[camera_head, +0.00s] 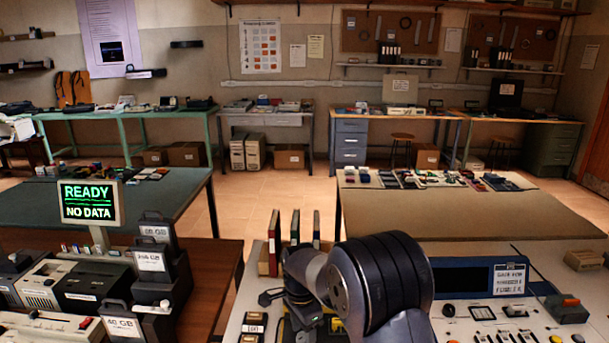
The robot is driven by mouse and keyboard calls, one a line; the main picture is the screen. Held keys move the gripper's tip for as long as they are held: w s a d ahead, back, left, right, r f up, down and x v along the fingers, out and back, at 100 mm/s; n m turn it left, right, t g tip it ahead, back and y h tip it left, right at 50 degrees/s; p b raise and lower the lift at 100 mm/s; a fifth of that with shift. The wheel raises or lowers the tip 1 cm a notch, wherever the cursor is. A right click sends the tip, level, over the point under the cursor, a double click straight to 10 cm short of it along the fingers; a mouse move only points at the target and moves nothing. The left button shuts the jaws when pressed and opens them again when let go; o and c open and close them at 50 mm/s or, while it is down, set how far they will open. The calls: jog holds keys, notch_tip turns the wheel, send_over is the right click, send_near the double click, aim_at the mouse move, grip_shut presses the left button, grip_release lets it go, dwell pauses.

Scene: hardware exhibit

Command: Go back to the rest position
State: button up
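My arm (375,285) rises at the bottom centre, folded, with large dark ringed joints and a silver-grey link. It reaches over the front counter.
A white counter (480,262) with a blue-framed device (466,278) and switches lies right of my arm. Upright binders (274,243) stand behind it. At left are a READY screen (90,204) and drive boxes (152,262). Tiled floor (262,195) is open between the tables.

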notch_tip(320, 180, up, 10)
notch_tip(320, 180, down, 11)
jog(key=shift+r, duration=0.15)
jog(key=n, duration=0.4)
jog(key=shift+r, duration=0.15)
jog(key=n+p, duration=0.1)
jog(key=n, duration=0.8)
jog(key=shift+s+t+p, duration=0.1)
jog(key=shift+t+p, duration=0.2)
jog(key=shift+p, duration=0.1)
jog(key=n+p, duration=0.1)
jog(key=n, duration=0.3)
jog(key=shift+n, duration=0.4)
jog(key=shift+a+r, duration=0.1)
jog(key=shift+r, duration=1.1)
